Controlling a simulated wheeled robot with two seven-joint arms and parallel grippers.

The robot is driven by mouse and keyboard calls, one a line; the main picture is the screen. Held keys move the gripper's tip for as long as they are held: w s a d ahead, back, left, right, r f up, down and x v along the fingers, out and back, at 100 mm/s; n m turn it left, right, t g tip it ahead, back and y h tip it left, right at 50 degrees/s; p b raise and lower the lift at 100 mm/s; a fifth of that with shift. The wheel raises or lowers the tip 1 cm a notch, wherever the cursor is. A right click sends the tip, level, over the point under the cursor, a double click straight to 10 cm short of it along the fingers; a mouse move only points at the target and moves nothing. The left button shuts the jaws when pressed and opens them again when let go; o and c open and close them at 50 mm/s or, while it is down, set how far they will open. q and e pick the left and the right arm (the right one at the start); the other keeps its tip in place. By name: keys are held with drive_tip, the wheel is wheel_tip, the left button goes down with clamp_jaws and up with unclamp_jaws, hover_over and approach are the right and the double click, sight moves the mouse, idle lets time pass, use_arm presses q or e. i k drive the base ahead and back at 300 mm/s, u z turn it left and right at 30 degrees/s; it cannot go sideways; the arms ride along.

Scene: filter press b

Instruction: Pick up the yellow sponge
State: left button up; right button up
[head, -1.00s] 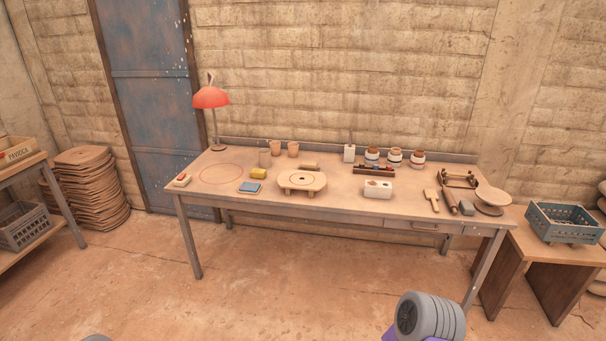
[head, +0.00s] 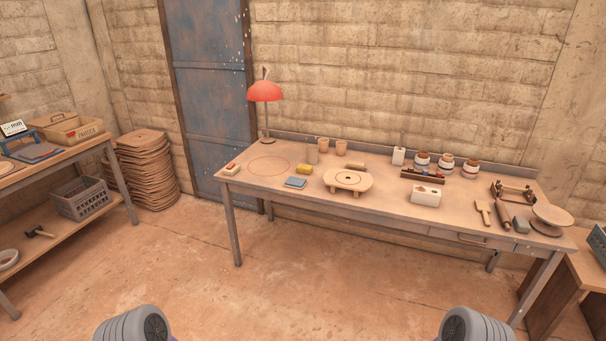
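The yellow sponge (head: 304,169) is a small yellow block lying on the wooden work table (head: 390,215), left of the middle. It sits just behind a blue flat item (head: 295,182) and to the left of a round stand. Both of my arms show only as grey rounded parts at the bottom edge, well short of the table. Neither gripper's fingers are in the picture.
A round stand (head: 348,181), a red lamp (head: 265,92), cups (head: 323,143) and a white block (head: 425,194) stand on the table. A shelf (head: 60,150) is at the left. The floor (head: 290,285) before the table is clear.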

sight(301, 169)
drive_tip(key=k, duration=0.35)
drive_tip(key=u, duration=0.7)
drive_tip(key=i, duration=0.8)
drive_tip(key=u, duration=0.25)
drive_tip(key=i, duration=2.1)
drive_tip(key=z, duration=1.45)
drive_tip(key=i, duration=0.9)
drive_tip(key=z, duration=1.05)
